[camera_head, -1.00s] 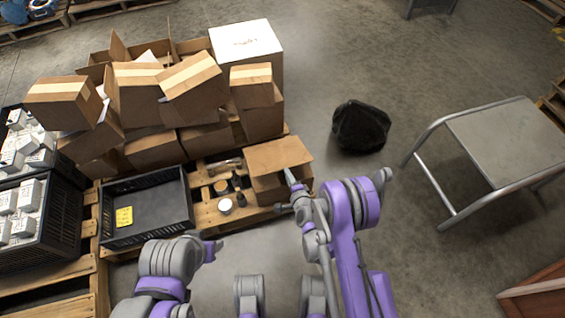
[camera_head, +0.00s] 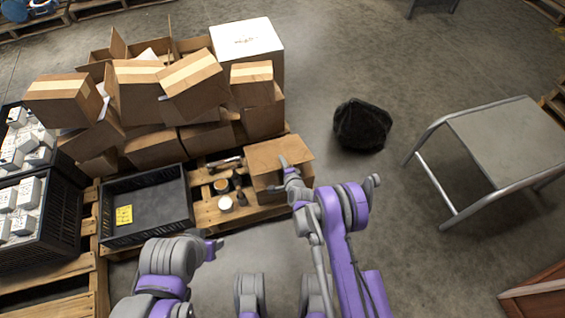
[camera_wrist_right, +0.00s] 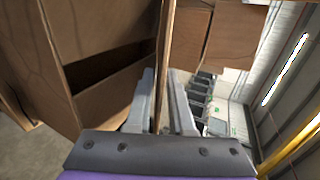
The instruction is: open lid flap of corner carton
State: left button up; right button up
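The corner carton (camera_head: 265,182) is a brown box at the front right corner of the pallet, with a flat brown flap (camera_head: 277,150) over its top. My right gripper (camera_head: 286,167) is at the carton's front right, at the flap's edge. In the right wrist view its two fingers (camera_wrist_right: 162,95) stand on either side of a thin upright cardboard edge (camera_wrist_right: 166,45), with narrow gaps showing; firm contact is not visible. My left gripper (camera_head: 215,247) is low in front of the pallet, away from the carton, and its fingers are too small to read.
A black crate (camera_head: 180,188) and small items, including a white-topped jar (camera_head: 225,203), sit left of the carton. Stacked cartons (camera_head: 152,152) rise behind. A black bag (camera_head: 361,126) and a metal-framed table (camera_head: 510,140) stand on the right, with open floor between.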

grip_shut()
dwell(1.1)
